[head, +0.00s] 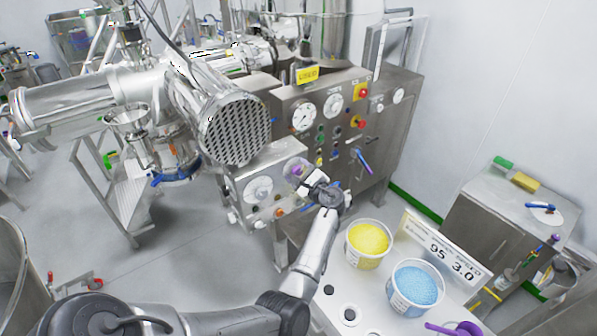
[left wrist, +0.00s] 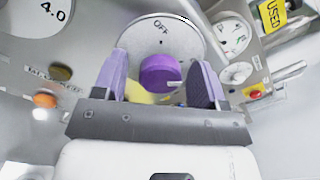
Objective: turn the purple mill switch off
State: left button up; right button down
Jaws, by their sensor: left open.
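The purple mill switch (left wrist: 160,73) is a round knob on a pale round plate marked OFF at its top, in the left wrist view. A small light mark on the knob sits at its lower right, away from the OFF label. In the head view the switch (head: 297,169) is a small purple spot on the steel control panel (head: 245,177). My left gripper (head: 312,181) is in front of it. In the left wrist view my left gripper (left wrist: 161,62) is open, one finger on each side of the knob; contact cannot be told. My right gripper is not in view.
A larger gauge panel (head: 285,100) with buttons stands behind. The mill's perforated round end (head: 238,130) hangs close to the left. Tubs of yellow (head: 368,238) and blue granules (head: 415,286) and a sign (head: 440,250) stand on the table at the right.

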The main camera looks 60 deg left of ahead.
pick_arm(q)
jog(key=c, duration=0.9)
jog(key=shift+f+n+b, duration=0.2)
jog(key=shift+n+b, duration=0.3)
jog(key=shift+b, duration=0.45)
jog(key=shift+c, duration=0.2)
jog(key=n+b, duration=1.4)
jog(key=b, duration=0.3)
jog(key=shift+b, duration=0.4)
jog(key=shift+r+n+b, duration=0.15)
jog(key=shift+n+b, duration=0.95)
jog(key=shift+b, duration=0.05)
jog(key=shift+r+n+b, duration=0.1)
jog(key=shift+n+b, duration=0.25)
jog(key=shift+n, duration=0.05)
